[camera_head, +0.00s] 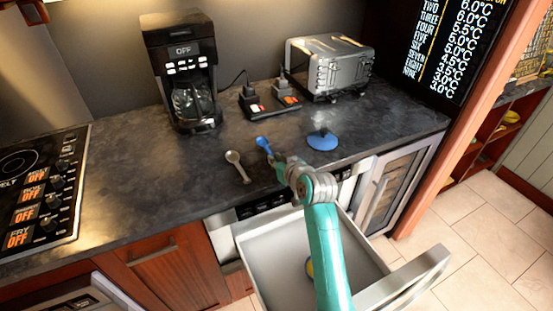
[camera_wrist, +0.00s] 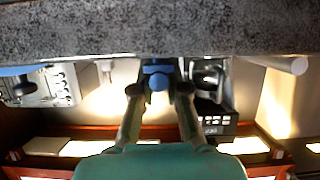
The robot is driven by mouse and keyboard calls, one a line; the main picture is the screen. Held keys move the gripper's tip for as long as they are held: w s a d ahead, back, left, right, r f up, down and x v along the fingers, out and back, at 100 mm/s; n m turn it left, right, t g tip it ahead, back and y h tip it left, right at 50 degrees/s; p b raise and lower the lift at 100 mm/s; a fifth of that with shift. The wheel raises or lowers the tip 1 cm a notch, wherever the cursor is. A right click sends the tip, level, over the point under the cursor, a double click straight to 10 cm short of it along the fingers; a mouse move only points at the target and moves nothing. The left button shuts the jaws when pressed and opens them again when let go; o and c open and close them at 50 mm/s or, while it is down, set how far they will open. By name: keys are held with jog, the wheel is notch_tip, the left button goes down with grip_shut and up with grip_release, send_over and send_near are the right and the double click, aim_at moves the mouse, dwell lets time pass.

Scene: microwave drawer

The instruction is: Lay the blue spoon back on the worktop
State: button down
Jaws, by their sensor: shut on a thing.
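The blue spoon (camera_head: 263,143) shows in the head view at the end of my gripper (camera_head: 278,161), its bowl pointing away towards the back of the worktop (camera_head: 130,170). My gripper is shut on it near the worktop's front edge. Whether the spoon touches the worktop cannot be told. In the wrist view the blue spoon (camera_wrist: 157,80) sits between the fingertips of my gripper (camera_wrist: 159,91). Most of its handle is hidden.
A grey spoon (camera_head: 236,163) lies just left of the blue one. A blue lid (camera_head: 322,139) lies to the right. The coffee maker (camera_head: 185,75) and toaster (camera_head: 330,67) stand behind.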

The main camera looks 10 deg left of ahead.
jog(key=shift+f, duration=0.4)
dwell(0.4)
jog(key=c, duration=1.1)
grip_release()
jog(key=v, duration=1.2)
